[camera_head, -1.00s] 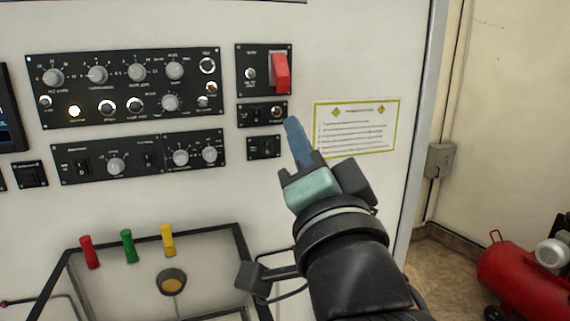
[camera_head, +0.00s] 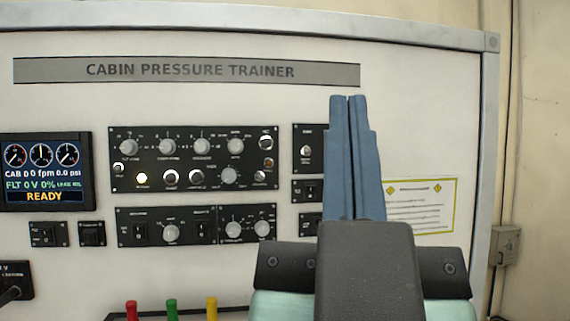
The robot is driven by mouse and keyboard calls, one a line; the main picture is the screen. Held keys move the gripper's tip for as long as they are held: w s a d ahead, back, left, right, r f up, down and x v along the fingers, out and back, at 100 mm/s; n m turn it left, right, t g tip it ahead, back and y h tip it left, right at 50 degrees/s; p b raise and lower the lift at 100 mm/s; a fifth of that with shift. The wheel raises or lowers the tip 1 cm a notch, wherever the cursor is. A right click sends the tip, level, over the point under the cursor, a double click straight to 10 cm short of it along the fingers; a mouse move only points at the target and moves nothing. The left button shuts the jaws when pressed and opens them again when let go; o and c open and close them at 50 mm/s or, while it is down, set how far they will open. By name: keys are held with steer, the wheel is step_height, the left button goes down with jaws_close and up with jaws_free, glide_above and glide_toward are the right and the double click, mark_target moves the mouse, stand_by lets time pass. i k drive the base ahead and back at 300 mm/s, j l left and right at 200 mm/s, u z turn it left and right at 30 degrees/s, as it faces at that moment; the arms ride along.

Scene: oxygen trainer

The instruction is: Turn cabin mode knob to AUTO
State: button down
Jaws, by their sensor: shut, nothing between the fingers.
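The black upper control panel (camera_head: 193,158) is on the white trainer wall, left of my gripper. It holds several grey round knobs, one at its lower right (camera_head: 229,176) and one at its upper right (camera_head: 235,145). The labels are too small to read, so I cannot tell which knob is cabin mode or where it points. My gripper (camera_head: 348,99) stands upright in front of the wall, right of this panel. Its blue fingers are shut together and empty.
A lower panel (camera_head: 196,225) with more knobs and switches sits below. A display (camera_head: 45,170) reading READY is at the left. Red (camera_head: 131,310), green (camera_head: 171,309) and yellow (camera_head: 211,308) handles show at the bottom edge. A notice (camera_head: 422,206) is partly behind my gripper.

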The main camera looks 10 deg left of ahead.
mark_target(235, 145)
steer(key=i+j+u, duration=0.1)
steer(key=j+u, duration=0.15)
steer(key=i+j+u, duration=0.2)
steer(key=j, duration=0.2)
steer(key=i+j+u, duration=0.1)
steer(key=j+u, duration=0.15)
